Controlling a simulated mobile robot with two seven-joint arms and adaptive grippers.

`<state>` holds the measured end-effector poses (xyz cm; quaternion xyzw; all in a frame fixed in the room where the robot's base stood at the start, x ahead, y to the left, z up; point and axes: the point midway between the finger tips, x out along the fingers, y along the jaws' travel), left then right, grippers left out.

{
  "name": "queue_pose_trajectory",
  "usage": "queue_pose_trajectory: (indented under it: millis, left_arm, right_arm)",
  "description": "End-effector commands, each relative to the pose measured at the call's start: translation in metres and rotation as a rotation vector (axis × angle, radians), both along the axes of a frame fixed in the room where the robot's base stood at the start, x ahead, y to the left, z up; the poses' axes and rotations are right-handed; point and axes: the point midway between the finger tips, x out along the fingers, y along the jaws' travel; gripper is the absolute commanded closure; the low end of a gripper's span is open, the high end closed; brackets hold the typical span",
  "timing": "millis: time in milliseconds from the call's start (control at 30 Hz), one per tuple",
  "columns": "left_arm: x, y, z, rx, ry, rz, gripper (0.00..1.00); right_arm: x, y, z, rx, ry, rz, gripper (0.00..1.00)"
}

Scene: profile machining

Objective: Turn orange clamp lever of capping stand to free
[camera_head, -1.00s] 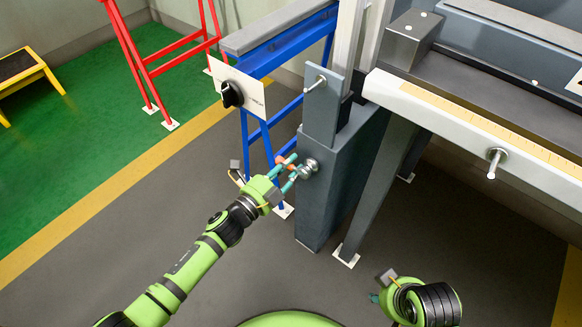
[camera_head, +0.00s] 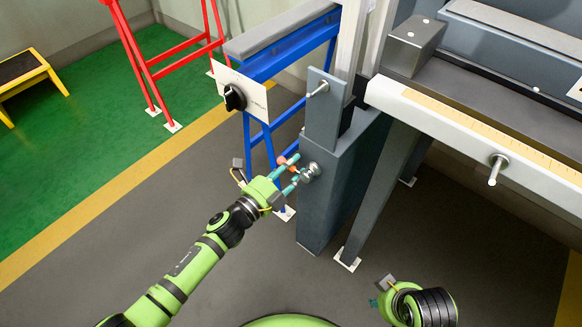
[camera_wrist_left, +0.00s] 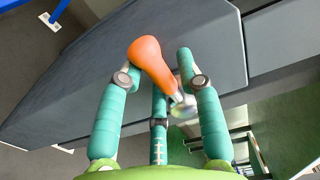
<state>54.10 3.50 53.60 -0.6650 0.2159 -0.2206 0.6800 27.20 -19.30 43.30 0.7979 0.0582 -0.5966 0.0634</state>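The orange clamp lever (camera_wrist_left: 146,54) shows in the left wrist view, its rounded knob up and its shaft slanting down right to a metal hub. In the head view, the lever (camera_head: 293,169) is a small orange bit beside the silver hub (camera_head: 311,171) on the grey stand (camera_head: 330,200). My left gripper (camera_head: 289,170) is at the lever with its teal fingers spread around it. In the wrist view the left gripper (camera_wrist_left: 158,72) is open; the left finger overlaps or nearly touches the knob, and contact is unclear. My right gripper (camera_head: 378,298) is low, mostly hidden behind its wrist.
A blue stand (camera_head: 262,75) with a black knob (camera_head: 234,97) on a white plate is left of the grey stand. A long machine bench (camera_head: 450,115) with a protruding handle (camera_head: 497,170) is at the right. Open grey floor lies around my left arm.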

Motion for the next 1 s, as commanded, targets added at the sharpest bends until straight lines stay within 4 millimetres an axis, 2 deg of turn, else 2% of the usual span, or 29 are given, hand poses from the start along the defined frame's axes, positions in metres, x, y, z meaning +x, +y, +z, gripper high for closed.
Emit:
queue_pose_trajectory:
  millis: [300,433,800,1000]
  left_arm:
    - [0.000,0.000,0.000,-0.004,0.003,0.000,0.51]
    - [-0.007,0.005,-0.001,-0.005,0.004,0.000,0.51]
    - [-0.067,0.048,-0.002,-0.002,0.005,0.000,0.51]
    - [-0.090,0.065,-0.001,-0.003,0.004,0.000,0.51]
  right_arm:
    - [0.003,0.001,0.003,0.004,-0.010,0.001,0.60]
    - [0.003,0.002,0.003,0.004,-0.010,0.001,0.60]
    - [0.001,0.001,0.002,0.002,-0.006,0.000,0.60]
    - [0.001,0.000,0.001,0.002,-0.005,0.000,0.60]
